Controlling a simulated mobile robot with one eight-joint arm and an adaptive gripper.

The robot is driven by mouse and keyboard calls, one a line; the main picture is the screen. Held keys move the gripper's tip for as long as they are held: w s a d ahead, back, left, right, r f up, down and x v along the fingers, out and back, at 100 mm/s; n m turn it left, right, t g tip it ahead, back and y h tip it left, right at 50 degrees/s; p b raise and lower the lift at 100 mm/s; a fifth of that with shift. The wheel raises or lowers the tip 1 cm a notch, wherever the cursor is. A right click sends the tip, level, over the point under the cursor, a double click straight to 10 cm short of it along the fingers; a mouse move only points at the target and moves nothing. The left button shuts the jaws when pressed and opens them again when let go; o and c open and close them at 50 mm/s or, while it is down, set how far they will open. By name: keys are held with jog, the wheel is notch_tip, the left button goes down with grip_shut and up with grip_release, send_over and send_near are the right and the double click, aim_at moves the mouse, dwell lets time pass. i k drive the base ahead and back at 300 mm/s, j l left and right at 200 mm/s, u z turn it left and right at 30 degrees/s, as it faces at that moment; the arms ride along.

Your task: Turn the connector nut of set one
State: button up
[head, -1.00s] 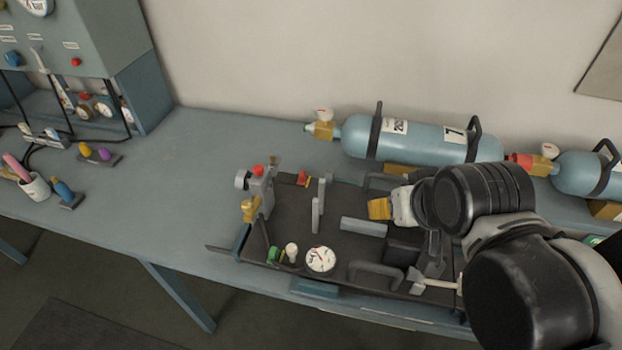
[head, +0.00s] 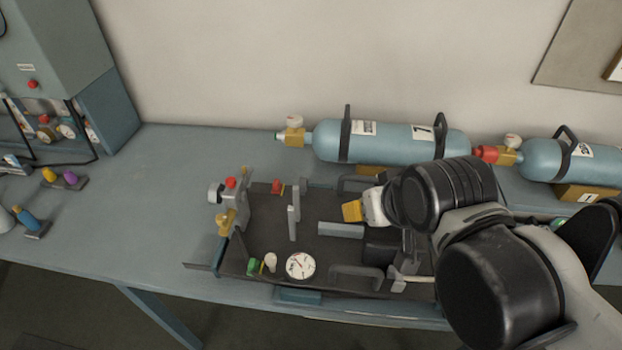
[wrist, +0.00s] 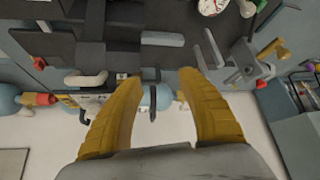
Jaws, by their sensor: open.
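My gripper (head: 352,211) has yellow fingers, spread open and empty above the dark tray on the bench. In the wrist view the open fingers (wrist: 157,75) point away, with no object between their tips. I cannot tell for sure which part is the connector nut of set one. Candidates are the brass fitting (head: 225,221) on the grey block at the tray's left end, and the red nut (head: 485,153) beside a brass valve between the two blue cylinders. The fitting also shows in the wrist view (wrist: 272,48). The gripper touches neither.
The dark tray (head: 270,208) holds upright grey plates, handles and a white gauge (head: 300,265). A strapped blue cylinder (head: 390,140) lies behind it; another (head: 545,158) lies at right. A grey cabinet (head: 60,50) stands at left. The bench (head: 145,200) left of the tray is mostly clear.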

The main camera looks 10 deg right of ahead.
aim_at(215, 192)
jog(key=i+j+z, duration=0.15)
jog(key=j+z, duration=0.2)
jog(key=j, duration=0.8)
jog(key=j+z, duration=0.3)
jog(key=j, duration=0.85)
jog(key=i, duration=0.05)
